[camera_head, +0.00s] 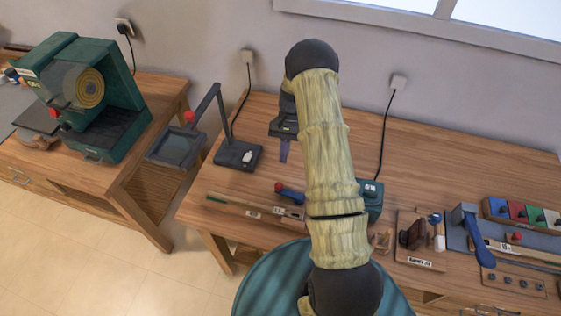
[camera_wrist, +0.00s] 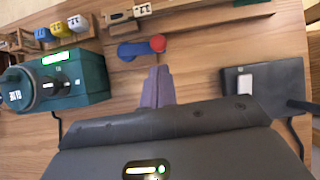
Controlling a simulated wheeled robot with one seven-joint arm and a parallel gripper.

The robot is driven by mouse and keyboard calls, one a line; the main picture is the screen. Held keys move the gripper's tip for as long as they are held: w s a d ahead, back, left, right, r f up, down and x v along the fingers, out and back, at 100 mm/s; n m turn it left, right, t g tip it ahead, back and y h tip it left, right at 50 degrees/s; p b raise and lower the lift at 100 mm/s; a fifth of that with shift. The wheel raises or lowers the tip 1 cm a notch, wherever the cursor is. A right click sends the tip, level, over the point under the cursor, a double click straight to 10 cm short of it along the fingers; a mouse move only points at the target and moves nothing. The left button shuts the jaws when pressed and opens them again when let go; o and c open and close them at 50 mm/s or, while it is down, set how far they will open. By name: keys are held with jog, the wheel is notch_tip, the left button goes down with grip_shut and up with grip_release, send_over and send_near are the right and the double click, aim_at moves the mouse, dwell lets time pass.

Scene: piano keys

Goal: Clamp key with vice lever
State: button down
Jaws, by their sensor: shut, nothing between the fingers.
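My gripper (camera_head: 284,157) points down over the wooden table, behind the blue lever. In the wrist view its purple fingers (camera_wrist: 158,85) are together and empty, apart from the lever. The blue lever with a red knob (camera_head: 291,194) lies beside a long wooden key-like strip (camera_head: 236,204), partly hidden by my arm. In the wrist view the lever (camera_wrist: 132,50) lies flat, its red knob (camera_wrist: 158,43) toward the fingers' right side. The strip (camera_wrist: 200,17) runs just beyond it. I cannot tell whether the lever presses on the strip.
A black lamp-like stand (camera_head: 239,154) is left of my gripper. A teal device (camera_head: 372,200) stands right of my arm. A green machine (camera_head: 88,95) stands on the left bench.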

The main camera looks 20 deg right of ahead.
jog(key=p+v, duration=0.1)
jog(key=v, duration=0.2)
jog(key=shift+w+d, duration=0.2)
jog(key=shift+s+a+r, duration=0.1)
jog(key=shift+s, duration=0.15)
jog(key=s+a+r+n+t+h, duration=0.35)
jog(key=s+r, duration=0.25)
jog(key=r, duration=0.6)
jog(key=s+a+r+n+t, duration=0.3)
jog(key=s+r, duration=0.3)
jog(key=s, duration=0.6)
jog(key=shift+a+t, duration=0.7)
jog(key=shift+t, duration=0.15)
